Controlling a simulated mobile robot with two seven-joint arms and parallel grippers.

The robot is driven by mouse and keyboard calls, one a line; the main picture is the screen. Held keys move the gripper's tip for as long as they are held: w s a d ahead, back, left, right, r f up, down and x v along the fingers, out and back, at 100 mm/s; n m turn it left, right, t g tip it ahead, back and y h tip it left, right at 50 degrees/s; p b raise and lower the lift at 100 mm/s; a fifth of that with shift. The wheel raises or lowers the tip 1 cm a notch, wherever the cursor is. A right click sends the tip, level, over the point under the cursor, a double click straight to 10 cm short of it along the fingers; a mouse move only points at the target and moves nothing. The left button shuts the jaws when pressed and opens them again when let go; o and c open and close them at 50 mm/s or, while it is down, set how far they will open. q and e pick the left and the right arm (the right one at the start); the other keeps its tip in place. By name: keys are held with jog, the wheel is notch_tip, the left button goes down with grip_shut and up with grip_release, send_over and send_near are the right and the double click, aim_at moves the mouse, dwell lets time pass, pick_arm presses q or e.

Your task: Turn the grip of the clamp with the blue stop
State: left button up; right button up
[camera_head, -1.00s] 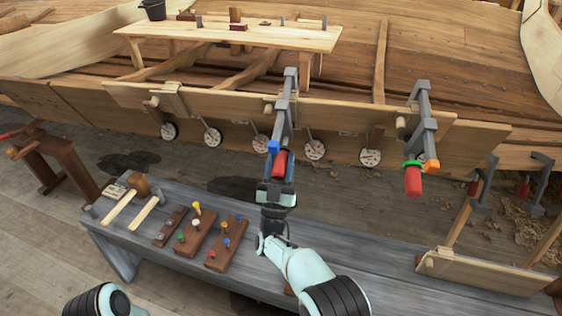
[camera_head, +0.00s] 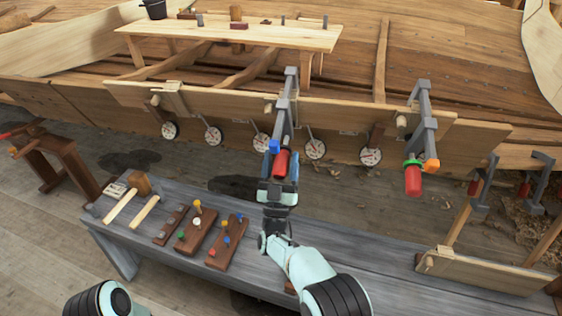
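The clamp with the blue stop (camera_head: 273,147) hangs on the hull's plank edge in the middle of the head view. Its grey bar (camera_head: 286,110) slopes down toward me, and its red grip (camera_head: 282,162) is at the lower end. My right gripper (camera_head: 281,170) is at this grip from below, with a finger on each side of it. Whether the fingers press on the grip is too small to tell. My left arm shows only as a stub at the bottom left; its gripper is out of frame.
A second clamp (camera_head: 425,125) with a green and an orange stop and a red grip hangs to the right. Several round dials line the plank's lower edge. A grey bench (camera_head: 330,262) below carries mallets and peg boards (camera_head: 226,243).

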jog(key=v, duration=1.3)
jog(key=shift+s+p, duration=0.2)
jog(key=shift+p, duration=0.15)
dwell(0.5)
